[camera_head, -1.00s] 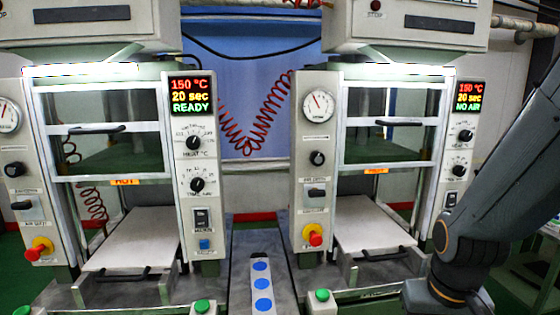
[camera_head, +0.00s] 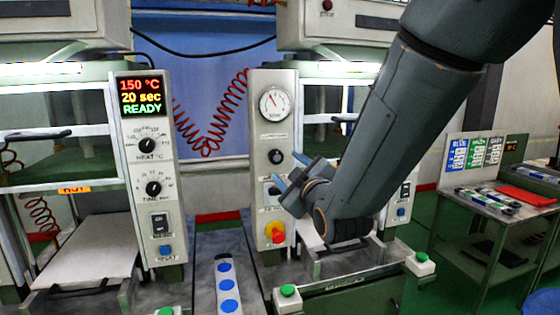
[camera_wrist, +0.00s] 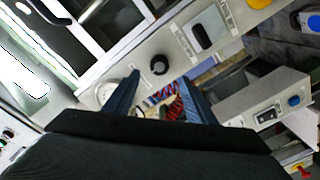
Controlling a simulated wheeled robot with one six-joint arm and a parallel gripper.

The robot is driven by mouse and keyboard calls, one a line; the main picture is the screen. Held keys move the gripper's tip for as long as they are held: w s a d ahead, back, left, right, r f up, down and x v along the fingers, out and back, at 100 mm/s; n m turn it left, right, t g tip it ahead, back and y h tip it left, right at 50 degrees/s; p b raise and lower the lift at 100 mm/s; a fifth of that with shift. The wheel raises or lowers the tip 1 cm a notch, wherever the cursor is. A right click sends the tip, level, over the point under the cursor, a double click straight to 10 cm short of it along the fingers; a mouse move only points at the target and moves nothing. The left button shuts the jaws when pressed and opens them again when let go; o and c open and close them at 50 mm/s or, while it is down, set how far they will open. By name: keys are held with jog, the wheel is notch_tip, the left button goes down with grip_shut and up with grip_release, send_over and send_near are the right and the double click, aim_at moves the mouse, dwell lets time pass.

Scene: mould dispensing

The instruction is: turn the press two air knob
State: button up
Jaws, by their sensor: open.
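Press two's left column (camera_head: 258,110) carries a round pressure gauge (camera_head: 274,102). The black air knob (camera_head: 276,157) is below the gauge. My gripper (camera_head: 283,178) is in front of this column, a little below and right of the knob in the head view, with its blue fingers apart and nothing between them. In the wrist view the knob (camera_wrist: 159,65) shows just beyond and between the fingertips (camera_wrist: 160,79). The fingers look apart from the knob. Press two's display is hidden behind my arm.
A red emergency stop (camera_head: 277,233) and a dark lever switch (camera_wrist: 200,36) sit lower on the same column. Press one's display (camera_head: 142,97) reads 150 °C, 20 sec, READY. A strip with blue discs (camera_head: 228,285) lies between the presses. A side table (camera_head: 490,205) stands at right.

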aim_at(277, 158)
jog(key=shift+p+x, duration=1.3)
jog(key=shift+x, duration=2.55)
jog(key=c, duration=1)
